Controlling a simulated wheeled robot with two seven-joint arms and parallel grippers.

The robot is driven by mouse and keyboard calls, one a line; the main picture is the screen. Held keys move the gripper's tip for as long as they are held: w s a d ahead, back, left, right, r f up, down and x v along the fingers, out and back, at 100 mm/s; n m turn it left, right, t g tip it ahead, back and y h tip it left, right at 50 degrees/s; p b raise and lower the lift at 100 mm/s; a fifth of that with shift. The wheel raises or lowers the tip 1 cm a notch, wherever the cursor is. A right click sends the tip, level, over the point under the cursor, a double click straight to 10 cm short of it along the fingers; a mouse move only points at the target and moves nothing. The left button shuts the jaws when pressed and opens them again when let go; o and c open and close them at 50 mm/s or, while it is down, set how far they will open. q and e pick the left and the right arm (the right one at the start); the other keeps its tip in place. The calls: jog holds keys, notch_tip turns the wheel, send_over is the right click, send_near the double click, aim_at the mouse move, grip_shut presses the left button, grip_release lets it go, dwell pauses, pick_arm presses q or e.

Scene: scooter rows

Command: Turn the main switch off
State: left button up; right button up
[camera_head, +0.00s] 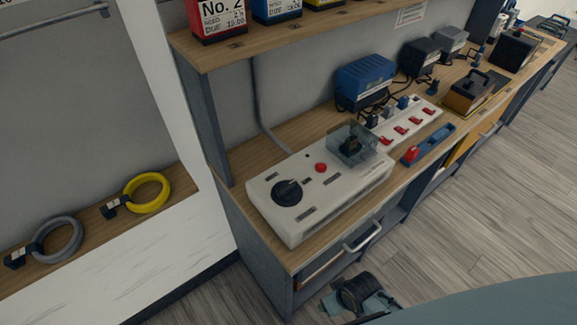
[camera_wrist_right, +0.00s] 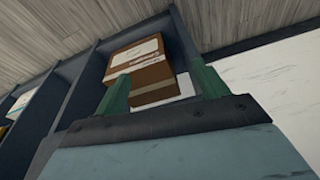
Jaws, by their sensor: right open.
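A pale control box (camera_head: 322,191) lies on the wooden bench top. A large round black rotary knob (camera_head: 288,192) is on its near left part, with a ridge across it. A small red button (camera_head: 321,167) sits further along. A clear cover (camera_head: 366,146) stands over a black switch-like part (camera_head: 350,146) at the far right end. I cannot read the labels, so which part is the main switch is unclear. My right gripper (camera_wrist_right: 162,90) is open in the right wrist view, its two green fingers apart. A brown box (camera_wrist_right: 145,68) shows beyond them. My left gripper is out of view.
A white power strip with red switches (camera_head: 407,123) and a blue charger (camera_head: 365,82) stand behind the control box. A shelf (camera_head: 262,42) overhangs the bench's back. A drawer handle (camera_head: 362,236) juts from the front. Yellow (camera_head: 147,193) and grey (camera_head: 58,238) coils lie left.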

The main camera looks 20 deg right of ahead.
jog(key=w+a+r+y+p, duration=0.1)
jog(key=w+a+r+p, duration=0.15)
jog(key=r, duration=0.85)
jog(key=w+a+r+p, duration=0.2)
jog(key=w+a+r, duration=0.1)
jog(key=r, duration=0.8)
jog(key=w+a+r+n+y+p, duration=0.1)
jog(key=w+a+r+n+y, duration=0.15)
jog(key=a+r, duration=0.2)
jog(key=g+h+p, duration=0.2)
jog(key=h, duration=0.2)
send_near(287, 185)
jog(key=shift+m, duration=0.35)
notch_tip(287, 185, down, 9)
jog(key=shift+w+a+f, duration=0.1)
jog(key=shift+w+a, duration=0.05)
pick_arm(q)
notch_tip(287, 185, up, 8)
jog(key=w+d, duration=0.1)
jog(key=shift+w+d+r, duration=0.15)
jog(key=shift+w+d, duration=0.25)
pick_arm(e)
jog(key=c, duration=1)
